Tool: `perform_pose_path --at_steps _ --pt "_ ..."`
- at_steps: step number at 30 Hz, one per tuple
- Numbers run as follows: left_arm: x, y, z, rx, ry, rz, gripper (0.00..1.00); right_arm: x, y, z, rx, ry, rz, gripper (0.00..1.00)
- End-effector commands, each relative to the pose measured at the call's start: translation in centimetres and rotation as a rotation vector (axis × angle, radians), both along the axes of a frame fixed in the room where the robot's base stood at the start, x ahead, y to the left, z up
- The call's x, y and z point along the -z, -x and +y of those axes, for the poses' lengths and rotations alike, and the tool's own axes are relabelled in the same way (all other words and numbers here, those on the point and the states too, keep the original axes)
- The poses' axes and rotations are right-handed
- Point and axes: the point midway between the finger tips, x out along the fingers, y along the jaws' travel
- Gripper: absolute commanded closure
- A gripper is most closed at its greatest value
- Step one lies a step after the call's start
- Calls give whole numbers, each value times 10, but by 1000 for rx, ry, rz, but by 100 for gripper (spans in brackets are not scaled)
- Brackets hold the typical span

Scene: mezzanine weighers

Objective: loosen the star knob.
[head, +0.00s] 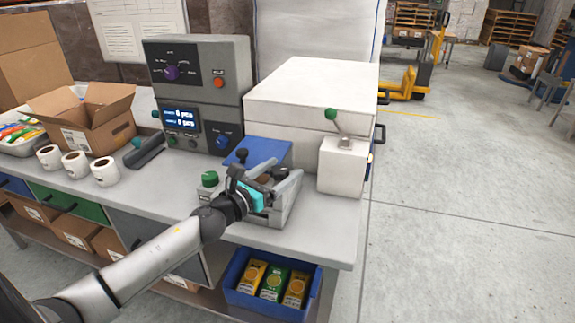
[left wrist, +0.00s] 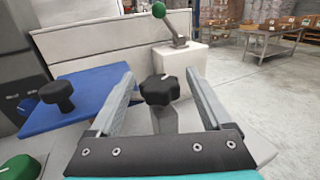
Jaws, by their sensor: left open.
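The star knob (left wrist: 159,89) is black and lobed and stands on a grey post. In the left wrist view it shows between the two fingers of my left gripper (left wrist: 160,76), with a gap on each side. My left gripper (head: 278,176) is open and reaches over the bench near the blue plate (head: 262,150). In the head view my gripper largely hides the star knob. My right gripper is not in view.
A second black knob (left wrist: 57,95) stands on the blue plate, left of my fingers. A white box with a green-tipped lever (head: 331,113) is behind to the right. A green button (head: 209,179) is close left of my wrist. A grey control box (head: 196,90) stands behind.

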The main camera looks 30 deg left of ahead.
Motion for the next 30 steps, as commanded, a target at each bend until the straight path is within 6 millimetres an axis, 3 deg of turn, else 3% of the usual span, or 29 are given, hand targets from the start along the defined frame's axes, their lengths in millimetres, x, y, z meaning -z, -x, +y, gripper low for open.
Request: perform_pose_path --at_steps 9,20,30 --pt "0 -23 -3 0 2 -1 18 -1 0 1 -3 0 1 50" --pt "0 -26 -4 0 2 0 18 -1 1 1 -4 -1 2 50" --pt "0 -26 -4 0 2 0 55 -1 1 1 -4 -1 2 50"
